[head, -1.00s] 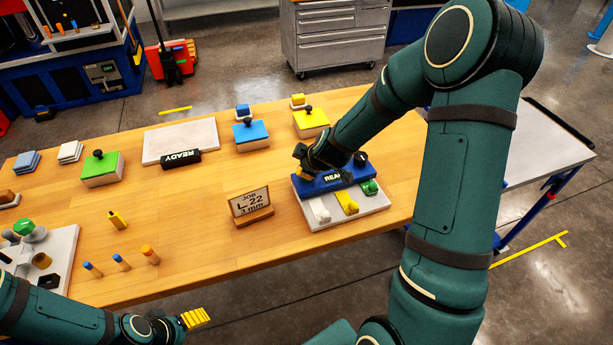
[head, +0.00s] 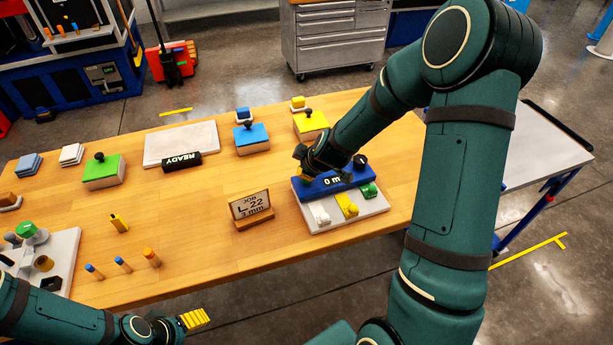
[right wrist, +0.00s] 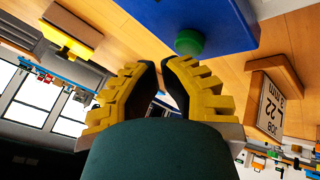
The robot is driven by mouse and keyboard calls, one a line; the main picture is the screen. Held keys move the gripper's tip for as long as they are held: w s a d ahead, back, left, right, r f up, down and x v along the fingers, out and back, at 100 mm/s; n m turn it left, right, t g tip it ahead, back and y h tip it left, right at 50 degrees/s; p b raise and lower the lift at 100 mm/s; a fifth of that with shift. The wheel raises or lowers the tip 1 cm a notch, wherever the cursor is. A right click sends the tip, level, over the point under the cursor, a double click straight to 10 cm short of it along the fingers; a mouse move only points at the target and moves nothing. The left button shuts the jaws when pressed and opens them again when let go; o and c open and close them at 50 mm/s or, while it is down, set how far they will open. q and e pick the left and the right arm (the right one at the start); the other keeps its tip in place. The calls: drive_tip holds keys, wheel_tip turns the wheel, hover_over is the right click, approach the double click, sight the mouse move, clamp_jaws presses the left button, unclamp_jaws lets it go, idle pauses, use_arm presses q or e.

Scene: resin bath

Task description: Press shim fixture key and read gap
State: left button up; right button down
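The shim fixture is a blue body (head: 335,187) on a pale base plate (head: 372,207), at the right of the table. Its black display (head: 332,181) reads "0 m", with the rest cut off or hidden. White, yellow and green pieces lie along its front. In the right wrist view a round green key (right wrist: 190,42) stands out from the blue body (right wrist: 215,15). My right gripper (right wrist: 158,64) has its yellow fingertips nearly together, close by the key, with nothing seen between them; contact is unclear. My left gripper (head: 195,319) hangs off the table's front edge, seen side-on.
A job card (head: 250,204) reading "JOB L 22 3 mm" stands left of the fixture. Green (head: 103,171), blue (head: 251,138) and yellow (head: 310,124) knobbed blocks stand farther back. A pale plate with a READY display (head: 181,161) lies between. Several pegs (head: 122,263) stand front left.

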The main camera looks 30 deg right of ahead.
drive_tip(key=shift+r, duration=0.3)
wheel_tip(320, 180, up, 5)
drive_tip(key=p, duration=0.4)
drive_tip(key=shift+p, duration=0.35)
idle(0.6)
